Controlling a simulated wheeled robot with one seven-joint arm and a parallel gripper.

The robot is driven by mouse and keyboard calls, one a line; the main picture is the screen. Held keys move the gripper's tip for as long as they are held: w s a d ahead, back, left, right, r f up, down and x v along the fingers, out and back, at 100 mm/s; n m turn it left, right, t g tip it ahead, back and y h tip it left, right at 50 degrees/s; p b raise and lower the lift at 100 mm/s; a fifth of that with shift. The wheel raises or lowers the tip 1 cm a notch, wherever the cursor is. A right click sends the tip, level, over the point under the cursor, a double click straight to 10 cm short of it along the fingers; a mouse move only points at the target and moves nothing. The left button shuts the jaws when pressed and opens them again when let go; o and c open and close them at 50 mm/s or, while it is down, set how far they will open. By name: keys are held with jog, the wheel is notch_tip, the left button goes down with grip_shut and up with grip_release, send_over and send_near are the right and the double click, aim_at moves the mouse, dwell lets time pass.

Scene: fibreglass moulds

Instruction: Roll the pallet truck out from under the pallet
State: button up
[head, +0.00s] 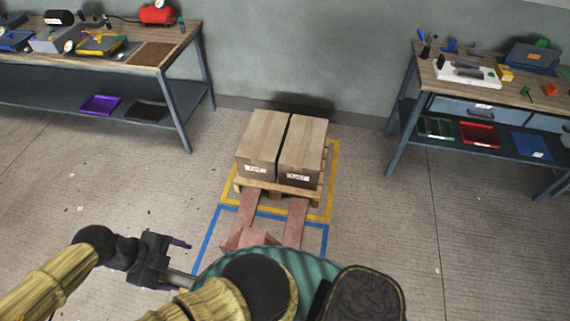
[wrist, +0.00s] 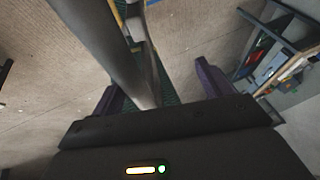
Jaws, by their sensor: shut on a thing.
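The pallet truck (head: 296,220) is red, and its two forks run toward the pallet's near side. How far they reach under it is hidden. The wooden pallet (head: 243,189) carries two cardboard boxes (head: 262,140) side by side. My gripper (head: 178,264) is at the lower left of the head view, shut on the truck's grey handle bar (head: 183,279). In the wrist view, the handle bar (wrist: 115,45) passes between the dark purple fingers of my gripper (wrist: 160,92). My own body hides much of the truck's near end.
A yellow floor outline (head: 334,170) surrounds the pallet, and a blue outline (head: 207,242) lies nearer me around the forks. Workbenches stand at the left (head: 180,45) and right (head: 425,75). The wall is behind the pallet. Floor at both sides is clear.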

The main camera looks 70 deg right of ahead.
jog(key=shift+o, duration=0.2)
jog(key=shift+w+d+r, duration=0.1)
jog(key=shift+w+d, duration=0.1)
jog(key=shift+d, duration=0.05)
jog(key=shift+w+r, duration=0.1)
jog(key=shift+r, duration=0.1)
jog(key=v, duration=1.1)
jog(key=shift+a+r, duration=0.1)
jog(key=shift+a, duration=0.4)
jog(key=shift+c, duration=0.2)
notch_tip(320, 180, up, 9)
jog(key=a+p, duration=0.3)
jog(key=p, duration=0.8)
jog(key=shift+s, duration=0.45)
jog(key=shift+d, duration=0.1)
